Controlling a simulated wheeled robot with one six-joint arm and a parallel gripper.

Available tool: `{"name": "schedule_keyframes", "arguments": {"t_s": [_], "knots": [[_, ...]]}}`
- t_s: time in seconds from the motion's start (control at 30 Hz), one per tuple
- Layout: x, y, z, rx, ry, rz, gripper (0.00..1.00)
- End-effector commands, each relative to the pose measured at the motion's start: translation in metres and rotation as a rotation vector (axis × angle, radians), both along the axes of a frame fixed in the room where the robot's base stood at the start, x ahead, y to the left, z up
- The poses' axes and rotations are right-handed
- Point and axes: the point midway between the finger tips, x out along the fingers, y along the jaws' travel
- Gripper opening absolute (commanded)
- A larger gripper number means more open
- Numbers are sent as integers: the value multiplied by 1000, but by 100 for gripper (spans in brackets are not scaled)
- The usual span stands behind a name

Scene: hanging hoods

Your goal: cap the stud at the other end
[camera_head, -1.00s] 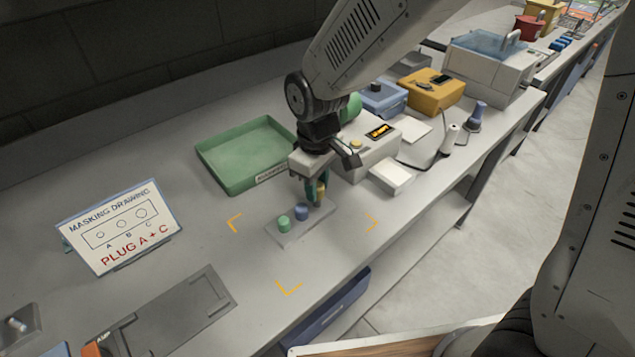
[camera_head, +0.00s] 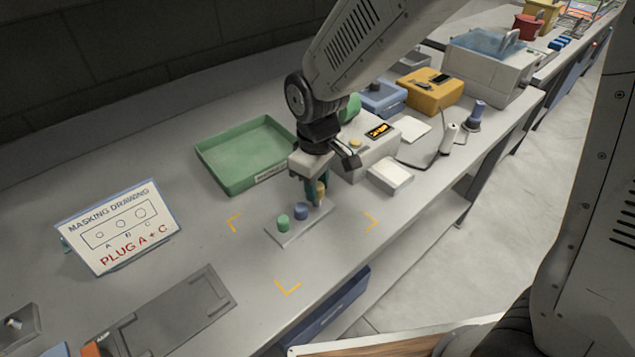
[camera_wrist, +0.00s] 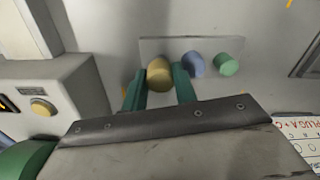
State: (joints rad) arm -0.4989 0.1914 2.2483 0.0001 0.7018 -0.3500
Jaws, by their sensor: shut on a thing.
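A flat grey plate (camera_head: 285,238) lies on the bench inside orange corner marks. A green cap (camera_head: 283,223) stands at its near-left end and a blue cap (camera_head: 302,210) stands next to it. My gripper (camera_head: 316,196) points down at the plate's other end, its green fingers shut on a yellow-tan cap (camera_head: 321,190). In the wrist view the yellow cap (camera_wrist: 159,75) sits between the fingers, in line with the blue cap (camera_wrist: 194,65) and green cap (camera_wrist: 227,64). Any stud under the yellow cap is hidden, and I cannot tell whether it is seated.
A green tray (camera_head: 235,165) lies behind the plate. A white device with a lit display (camera_head: 379,131) stands close right of my gripper. The bench in front of the plate is clear.

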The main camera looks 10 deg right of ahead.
Motion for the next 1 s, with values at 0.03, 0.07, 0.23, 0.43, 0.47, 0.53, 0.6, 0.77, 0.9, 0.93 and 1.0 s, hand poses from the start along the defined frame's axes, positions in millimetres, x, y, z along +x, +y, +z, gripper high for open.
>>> {"name": "schedule_keyframes", "arguments": {"t_s": [0.03, 0.07, 0.23, 0.43, 0.47, 0.53, 0.6, 0.77, 0.9, 0.93, 1.0], "knots": [[0, 0, -1, 0, 0, 0, 7], [0, 0, -1, 0, 0, 0, 7], [0, 0, -4, 0, 0, 0, 7], [0, 0, -7, 0, 0, 0, 7], [0, 0, -7, 0, 0, 0, 7], [0, 0, -8, 0, 0, 0, 7], [0, 0, -10, 0, 0, 0, 7], [0, 0, -12, -1, 1, 0, 7], [0, 0, -14, -1, 1, 0, 7], [0, 0, -15, -1, 1, 0, 7], [0, 0, -16, 0, 0, 0, 7]]}}
